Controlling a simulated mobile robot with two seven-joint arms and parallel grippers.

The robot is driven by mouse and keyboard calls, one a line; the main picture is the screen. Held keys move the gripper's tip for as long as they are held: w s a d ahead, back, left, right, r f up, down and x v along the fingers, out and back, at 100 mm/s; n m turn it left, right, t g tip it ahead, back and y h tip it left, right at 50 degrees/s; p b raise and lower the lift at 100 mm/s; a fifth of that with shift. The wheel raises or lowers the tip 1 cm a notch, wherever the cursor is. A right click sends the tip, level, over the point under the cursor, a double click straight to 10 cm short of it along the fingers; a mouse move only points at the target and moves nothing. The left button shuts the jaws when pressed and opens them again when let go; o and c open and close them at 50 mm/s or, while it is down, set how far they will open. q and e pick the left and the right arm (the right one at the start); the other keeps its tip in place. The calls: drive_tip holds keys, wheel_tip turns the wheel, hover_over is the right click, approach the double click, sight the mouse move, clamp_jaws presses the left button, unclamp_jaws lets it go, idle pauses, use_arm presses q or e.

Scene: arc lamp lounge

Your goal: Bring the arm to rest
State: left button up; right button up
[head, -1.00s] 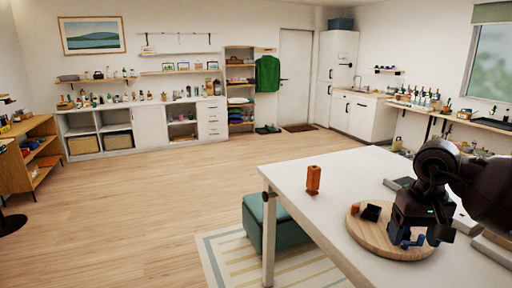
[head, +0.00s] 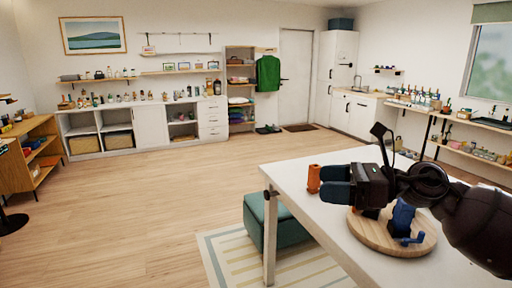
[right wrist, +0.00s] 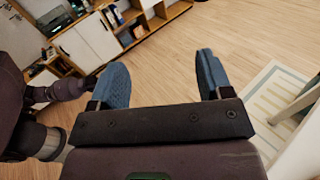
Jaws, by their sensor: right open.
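My right arm comes in from the right in the head view. Its gripper (head: 328,182) is open, with blue fingers pointing left over the white table (head: 300,206). In the right wrist view, the two fingers of this gripper (right wrist: 162,66) stand wide apart with nothing between them, above the wood floor. My left gripper is not in view.
An orange block-like object (head: 313,179) appears just beside the fingertips; I cannot tell if they touch. A round wooden board (head: 388,243) holds a blue object (head: 402,220), partly behind my gripper. A teal bench (head: 277,225) stands by the table.

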drive_tip(key=w+d+f+n+t+h, duration=0.1)
drive_tip(key=d+f+n+t+h, duration=0.35)
drive_tip(key=n, duration=0.75)
drive_tip(key=d+f+n+t+h, duration=0.15)
drive_tip(key=f+n+t, duration=0.45)
drive_tip(key=n, duration=0.6)
drive_tip(key=w+d+f+n+t+h, duration=0.1)
drive_tip(key=d+f+n+t+h, duration=0.25)
drive_tip(key=f+n, duration=0.55)
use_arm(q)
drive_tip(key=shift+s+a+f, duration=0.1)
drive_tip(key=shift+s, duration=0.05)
use_arm(e)
drive_tip(key=s+d+f+m+g+h, duration=0.2)
drive_tip(key=s+f+m, duration=0.3)
drive_tip(key=s+f, duration=0.7)
drive_tip(key=s+d+f+m+g+h, duration=0.2)
drive_tip(key=s+f+m+g+h, duration=0.2)
drive_tip(key=s+f, duration=0.9)
drive_tip(key=shift+m+g+h, duration=0.3)
drive_tip(key=shift+m+h, duration=0.25)
drive_tip(key=shift+m, duration=0.25)
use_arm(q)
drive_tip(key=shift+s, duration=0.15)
use_arm(e)
drive_tip(key=shift+a, duration=0.1)
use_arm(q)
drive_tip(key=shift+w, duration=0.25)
